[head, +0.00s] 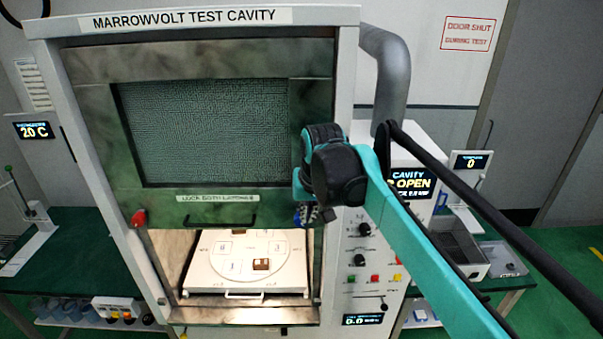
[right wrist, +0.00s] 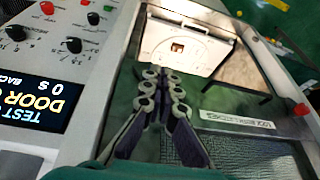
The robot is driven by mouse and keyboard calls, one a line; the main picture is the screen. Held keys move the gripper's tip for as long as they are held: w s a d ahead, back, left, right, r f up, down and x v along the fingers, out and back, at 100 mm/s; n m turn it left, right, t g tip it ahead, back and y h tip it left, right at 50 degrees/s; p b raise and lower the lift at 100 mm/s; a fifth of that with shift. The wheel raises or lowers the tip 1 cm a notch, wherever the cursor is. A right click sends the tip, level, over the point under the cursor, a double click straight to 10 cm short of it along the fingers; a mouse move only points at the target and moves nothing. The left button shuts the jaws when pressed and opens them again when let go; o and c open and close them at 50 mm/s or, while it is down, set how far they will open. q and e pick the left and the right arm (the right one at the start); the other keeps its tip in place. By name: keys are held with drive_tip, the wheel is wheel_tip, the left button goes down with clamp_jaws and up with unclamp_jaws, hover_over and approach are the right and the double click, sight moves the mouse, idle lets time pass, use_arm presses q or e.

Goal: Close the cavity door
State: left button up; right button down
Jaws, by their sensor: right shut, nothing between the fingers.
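The cavity door (head: 90,110) is a dark mottled panel with a mesh window, set upright in the test cavity's pale frame. Its lower edge is raised, and a lit opening shows below it with a white tray (head: 205,271) inside. A black bar handle (head: 235,221) and a red latch (head: 138,217) sit near the door's lower edge. My right gripper (head: 309,214) is at the door's lower right corner, shut and empty. In the right wrist view its fingertips (right wrist: 165,76) lie over the door, beside the frame. I cannot tell whether they touch. My left gripper is not in view.
A control panel (head: 368,275) with knobs and buttons stands right of the opening. Its display (head: 410,182) shows the cavity as open. A small brown block (head: 261,264) sits on the tray. Green benches (head: 70,265) flank the cabinet.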

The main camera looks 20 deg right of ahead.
drive_tip(key=w+d+r+p, duration=0.2)
drive_tip(key=w+r+p, duration=0.3)
drive_tip(key=r, duration=0.4)
drive_tip(key=shift+m+g, duration=0.4)
drive_tip(key=x, duration=0.4)
drive_tip(key=p+x, duration=0.1)
drive_tip(key=x, duration=0.8)
drive_tip(key=shift+s+a+p, duration=0.15)
drive_tip(key=shift+a+p, duration=0.15)
drive_tip(key=shift+p, duration=0.1)
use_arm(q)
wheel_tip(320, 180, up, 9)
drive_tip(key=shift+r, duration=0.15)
use_arm(e)
drive_tip(key=shift+a+f, duration=0.1)
drive_tip(key=shift+f, duration=0.45)
drive_tip(key=shift+f, duration=0.1)
use_arm(q)
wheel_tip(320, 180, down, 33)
drive_tip(key=b, duration=3.3)
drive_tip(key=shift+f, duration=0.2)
use_arm(e)
wheel_tip(320, 180, down, 49)
drive_tip(key=shift+s+f, duration=0.15)
drive_tip(key=shift+f, duration=0.1)
